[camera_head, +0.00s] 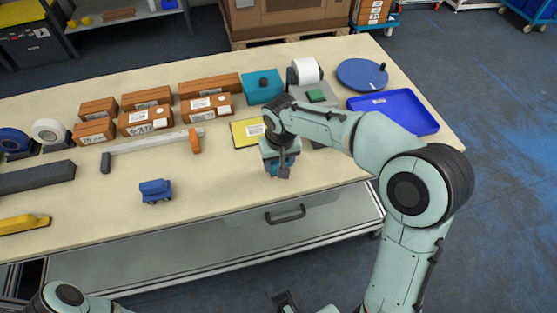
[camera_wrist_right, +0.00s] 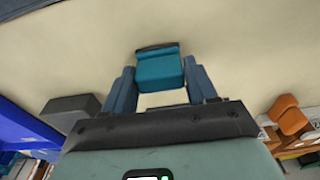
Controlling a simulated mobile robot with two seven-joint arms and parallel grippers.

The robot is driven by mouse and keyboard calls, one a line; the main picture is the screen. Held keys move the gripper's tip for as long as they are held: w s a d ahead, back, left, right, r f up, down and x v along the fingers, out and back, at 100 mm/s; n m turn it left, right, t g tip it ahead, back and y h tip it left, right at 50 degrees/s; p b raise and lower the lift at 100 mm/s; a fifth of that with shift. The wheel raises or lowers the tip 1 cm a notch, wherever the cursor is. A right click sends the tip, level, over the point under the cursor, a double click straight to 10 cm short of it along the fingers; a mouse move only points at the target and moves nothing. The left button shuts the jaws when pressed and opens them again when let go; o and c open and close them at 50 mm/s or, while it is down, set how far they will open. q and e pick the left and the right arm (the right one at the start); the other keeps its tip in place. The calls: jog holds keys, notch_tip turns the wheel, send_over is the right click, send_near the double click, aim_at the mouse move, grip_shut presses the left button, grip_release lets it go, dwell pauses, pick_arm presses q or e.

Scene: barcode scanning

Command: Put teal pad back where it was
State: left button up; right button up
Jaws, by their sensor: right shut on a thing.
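The teal pad (camera_wrist_right: 160,70) is between the fingers of my right gripper (camera_wrist_right: 162,88) in the right wrist view, with a dark strip along its far edge. In the head view my right gripper (camera_head: 279,160) points down over the front part of the table, right of the blue toy truck, and mostly hides the pad. The gripper is shut on the pad. Whether the pad touches the tabletop is unclear. A dark part at the bottom edge of the head view may be my left gripper (camera_head: 286,302); its jaws cannot be made out.
A yellow pad (camera_head: 247,132) lies just behind my right gripper. A teal box (camera_head: 262,86), brown boxes (camera_head: 146,119), a white roll (camera_head: 305,70), a blue disc (camera_head: 361,75) and a blue tray (camera_head: 397,111) stand farther back. The blue truck (camera_head: 155,191) is left; the table's front middle is clear.

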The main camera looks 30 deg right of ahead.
jog(key=shift+f, duration=0.15)
jog(key=o, duration=1.1)
jog(key=shift+r, duration=0.35)
jog(key=r, duration=0.4)
jog(key=s+r+p, duration=0.1)
jog(key=r, duration=0.6)
jog(key=shift+s+a+r+p, duration=0.15)
jog(key=shift+s+r+p, duration=0.05)
jog(key=shift+r+p, duration=0.15)
